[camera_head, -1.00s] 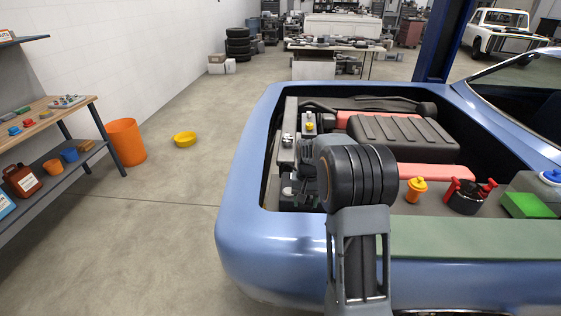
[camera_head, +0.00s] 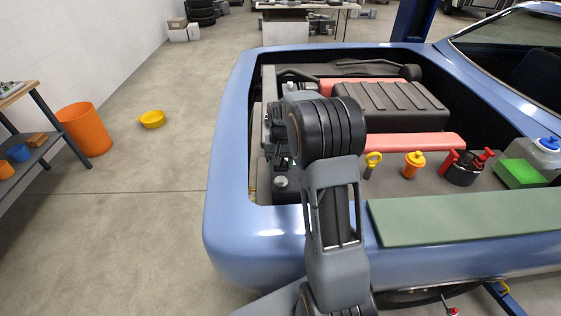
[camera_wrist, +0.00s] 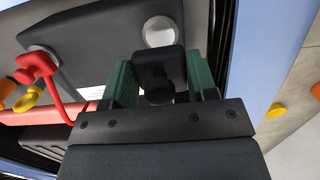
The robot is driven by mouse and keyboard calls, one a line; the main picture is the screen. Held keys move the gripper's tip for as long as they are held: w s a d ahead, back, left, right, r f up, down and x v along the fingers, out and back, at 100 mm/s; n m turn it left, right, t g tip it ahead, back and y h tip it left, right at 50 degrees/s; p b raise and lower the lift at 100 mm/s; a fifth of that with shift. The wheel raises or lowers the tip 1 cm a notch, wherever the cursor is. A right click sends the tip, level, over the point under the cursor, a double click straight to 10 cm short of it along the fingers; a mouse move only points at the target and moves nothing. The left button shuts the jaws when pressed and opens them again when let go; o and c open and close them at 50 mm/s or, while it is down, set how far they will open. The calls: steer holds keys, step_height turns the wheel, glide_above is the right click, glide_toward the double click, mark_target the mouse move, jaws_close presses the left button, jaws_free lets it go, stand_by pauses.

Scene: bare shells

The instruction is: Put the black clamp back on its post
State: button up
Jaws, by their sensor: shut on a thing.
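In the wrist view my gripper (camera_wrist: 160,78) is shut on the black clamp (camera_wrist: 158,58), which sits between its green fingers. A bare, round silver post (camera_wrist: 160,31) shows on the black battery (camera_wrist: 105,40), just above the clamp in the picture. The clamp appears beside the post, not around it; I cannot tell the height gap. The battery's other post (camera_wrist: 40,50) has a red clamp (camera_wrist: 35,66) with a red cable at it. In the head view a grey round post (camera_head: 280,182) shows left of my arm; my arm hides the clamp and most of the battery.
A yellow ring handle (camera_head: 373,158), an orange-capped reservoir (camera_head: 413,163) and a pot of red-handled tools (camera_head: 463,170) stand right of my arm. The blue car's fender (camera_head: 228,150) edges the bay on the left. A green mat (camera_head: 470,216) lies along the front.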

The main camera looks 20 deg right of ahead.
mark_target(281, 180)
steer(key=shift+f+b, duration=1.65)
steer(key=shift+f, duration=1.05)
steer(key=shift+s+f, duration=0.1)
steer(key=shift+f, duration=0.05)
stand_by(0.5)
steer(key=o, duration=1.3)
steer(key=shift+o, duration=0.2)
steer(key=shift+r+p, duration=2.65)
steer(key=shift+r, duration=0.9)
